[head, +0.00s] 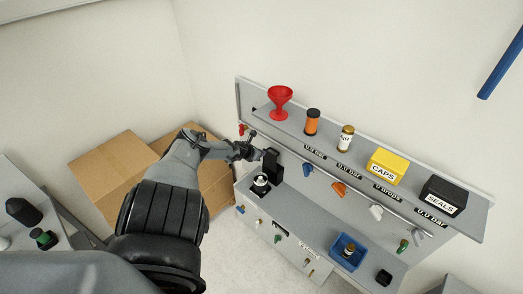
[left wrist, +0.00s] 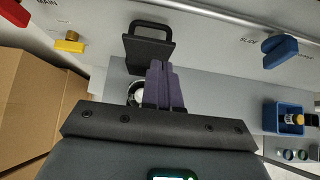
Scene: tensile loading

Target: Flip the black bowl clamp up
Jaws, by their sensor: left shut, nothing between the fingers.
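The black bowl clamp (head: 272,163) is at the left end of the grey bench, above a round holder with a white centre (head: 261,183). In the left wrist view the clamp (left wrist: 148,50) is a dark plate with a loop handle at its top, and it looks raised. My left gripper (head: 259,155) is beside the clamp. In the left wrist view its purple fingers (left wrist: 164,75) are together and empty, overlapping the plate's lower edge; I cannot tell whether they touch it. They partly hide the round holder (left wrist: 134,94). My right gripper is not in view.
A shelf above holds a red funnel (head: 280,99), an orange jar (head: 312,122), a labelled bottle (head: 346,138), a yellow CAPS box (head: 387,167) and a black SEALS box (head: 443,195). Coloured valve handles line the panel below. A blue bin (head: 334,251) stands on the bench. Cardboard boxes (head: 113,168) stand left.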

